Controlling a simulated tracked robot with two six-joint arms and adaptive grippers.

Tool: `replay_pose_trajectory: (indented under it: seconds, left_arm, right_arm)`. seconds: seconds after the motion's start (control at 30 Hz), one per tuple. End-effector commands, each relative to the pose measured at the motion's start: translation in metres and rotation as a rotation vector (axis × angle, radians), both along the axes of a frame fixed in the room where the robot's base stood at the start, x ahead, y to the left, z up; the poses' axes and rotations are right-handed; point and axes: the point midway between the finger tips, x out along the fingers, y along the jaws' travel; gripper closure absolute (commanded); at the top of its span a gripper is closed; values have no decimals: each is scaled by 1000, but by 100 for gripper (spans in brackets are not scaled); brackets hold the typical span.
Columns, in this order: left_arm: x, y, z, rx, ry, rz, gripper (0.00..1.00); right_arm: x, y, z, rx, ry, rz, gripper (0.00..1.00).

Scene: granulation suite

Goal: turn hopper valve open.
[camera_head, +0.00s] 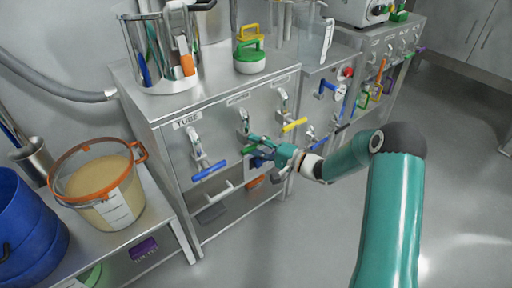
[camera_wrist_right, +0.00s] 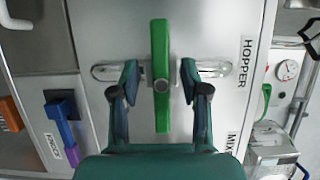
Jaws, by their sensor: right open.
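The hopper valve has a green lever (camera_wrist_right: 161,60) on a metal pipe piece (camera_wrist_right: 215,70), beside the HOPPER label (camera_wrist_right: 246,62) in the right wrist view. The lever lies crosswise to the pipe. My right gripper (camera_wrist_right: 160,82) is open, with one finger on each side of the lever and a gap to each. In the head view my right gripper (camera_head: 256,150) is at the middle valve (camera_head: 243,121) on the cabinet front and hides much of its lever. My left gripper is not in view.
A blue-levered valve (camera_head: 197,150) is to the left and a yellow-levered valve (camera_head: 283,102) to the right. A pull handle (camera_head: 217,196) sits below. The floor at right is clear.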

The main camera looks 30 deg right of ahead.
Motion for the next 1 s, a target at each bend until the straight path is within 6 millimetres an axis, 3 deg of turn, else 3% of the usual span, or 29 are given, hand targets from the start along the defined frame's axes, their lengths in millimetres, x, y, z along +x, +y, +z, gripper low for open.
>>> replay_pose_trajectory:
  seconds: [0.27, 0.53, 1.0]
  left_arm:
    - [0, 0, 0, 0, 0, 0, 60]
    - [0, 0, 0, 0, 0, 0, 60]
    - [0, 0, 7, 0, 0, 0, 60]
  right_arm:
    - [1, 1, 0, 0, 0, 0, 54]
    - [1, 0, 0, 0, 1, 0, 99]
    - [0, 0, 0, -57, -1, 0, 100]
